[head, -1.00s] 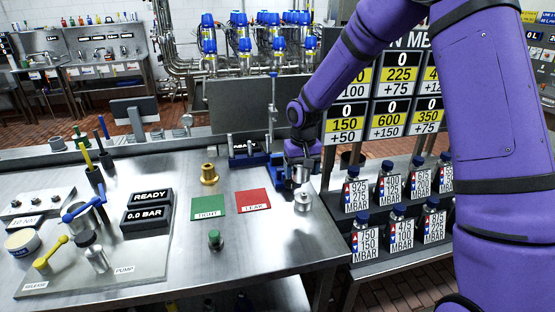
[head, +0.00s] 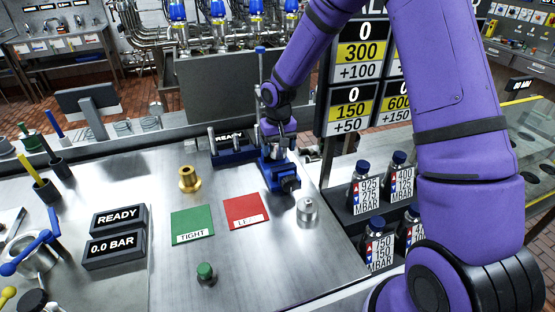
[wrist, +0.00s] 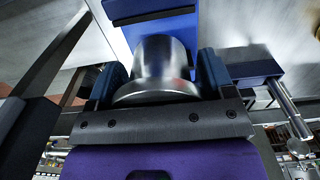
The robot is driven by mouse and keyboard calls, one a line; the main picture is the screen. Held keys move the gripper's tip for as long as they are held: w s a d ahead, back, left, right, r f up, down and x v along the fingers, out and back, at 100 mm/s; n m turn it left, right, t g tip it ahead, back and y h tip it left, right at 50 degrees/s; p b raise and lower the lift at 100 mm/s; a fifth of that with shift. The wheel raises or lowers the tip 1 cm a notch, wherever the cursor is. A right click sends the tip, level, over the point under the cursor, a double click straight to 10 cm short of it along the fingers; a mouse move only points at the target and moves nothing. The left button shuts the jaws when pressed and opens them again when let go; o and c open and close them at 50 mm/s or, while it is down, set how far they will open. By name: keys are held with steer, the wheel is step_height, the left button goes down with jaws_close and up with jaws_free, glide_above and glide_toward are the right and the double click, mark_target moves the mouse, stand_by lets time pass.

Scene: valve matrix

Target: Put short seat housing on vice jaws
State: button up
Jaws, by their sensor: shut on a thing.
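My gripper (head: 277,128) is shut on a shiny silver flanged cylinder (wrist: 160,65), apparently the short seat housing, seen between the two fingers in the wrist view. In the head view my gripper is at the blue vice (head: 286,184), over its far end. The vice also shows as a blue body (wrist: 165,30) just beyond the housing in the wrist view. The jaws are largely hidden, so I cannot tell whether the housing touches them. A second silver piece (head: 307,212) stands upright on the bench, right of the vice's front end.
A brass fitting (head: 189,179), a green TIGHT card (head: 192,222), a red LEAK card (head: 244,209) and a green-topped part (head: 205,272) are on the bench. A READY display (head: 231,146) stands left of the vice. Bottles (head: 361,190) stand beyond the bench's right edge.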

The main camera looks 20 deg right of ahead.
mark_target(278, 159)
steer(key=shift+f, duration=2.45)
steer(key=shift+f, duration=0.1)
steer(key=o, duration=1)
